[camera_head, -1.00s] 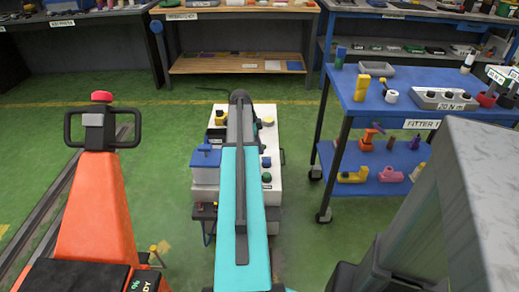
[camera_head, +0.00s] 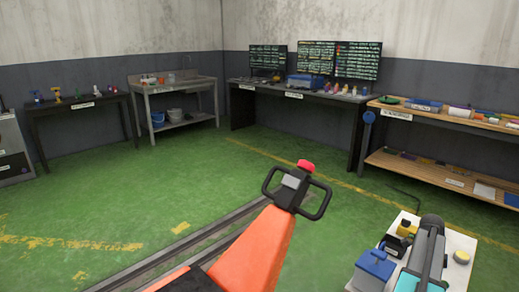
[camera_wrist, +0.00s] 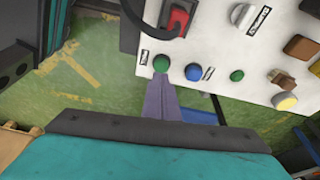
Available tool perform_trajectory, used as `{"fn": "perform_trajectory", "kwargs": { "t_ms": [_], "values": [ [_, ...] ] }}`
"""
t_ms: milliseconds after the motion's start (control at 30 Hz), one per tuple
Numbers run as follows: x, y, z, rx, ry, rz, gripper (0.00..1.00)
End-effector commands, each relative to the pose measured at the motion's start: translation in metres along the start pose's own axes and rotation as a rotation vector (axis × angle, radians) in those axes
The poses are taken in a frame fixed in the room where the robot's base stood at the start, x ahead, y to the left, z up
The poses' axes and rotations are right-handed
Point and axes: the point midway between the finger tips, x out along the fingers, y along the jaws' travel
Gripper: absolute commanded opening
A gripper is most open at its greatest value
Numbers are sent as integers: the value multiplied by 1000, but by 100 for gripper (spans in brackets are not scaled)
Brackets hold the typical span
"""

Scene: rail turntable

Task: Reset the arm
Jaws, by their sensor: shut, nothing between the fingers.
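My gripper (camera_wrist: 160,85) shows in the wrist view as two grey-purple fingers pressed together, shut and empty. Its tips appear just below a green button on the white control panel (camera_wrist: 222,50); I cannot tell whether they touch it. A blue button (camera_wrist: 193,72), a second green button (camera_wrist: 237,76) and a red switch (camera_wrist: 178,19) are also on the panel. In the head view my teal and grey arm reaches over the white console (camera_head: 460,245) at the lower right. My gripper is not visible there.
A blue box (camera_head: 374,270) is at the console's left side. A wooden shelf bench (camera_head: 440,175) stands behind it at the right. A dark desk with monitors (camera_head: 300,100) and a sink bench (camera_head: 175,82) line the back. Rails (camera_head: 200,245) cross the green floor, which is open at left.

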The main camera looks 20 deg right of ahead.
Motion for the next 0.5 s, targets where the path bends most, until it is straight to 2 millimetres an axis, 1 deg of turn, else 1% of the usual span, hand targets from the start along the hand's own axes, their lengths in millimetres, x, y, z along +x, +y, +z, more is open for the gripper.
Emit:
{"fn": "perform_trajectory", "kwargs": {
  "t_ms": [33,167,200,267,300,367,400,467,500],
  "values": [
    [3,7,17,-48,-4,4,0],
    [14,23,63,-197,-17,10,0],
    [17,29,78,-247,-20,13,0],
    [23,39,100,-321,-26,17,0],
    [26,46,114,-371,-31,20,0],
    [32,57,134,-443,-37,22,0],
    [35,65,148,-493,-41,25,0],
    [40,78,168,-568,-46,28,0],
    [44,87,180,-618,-49,32,0]
  ]
}}
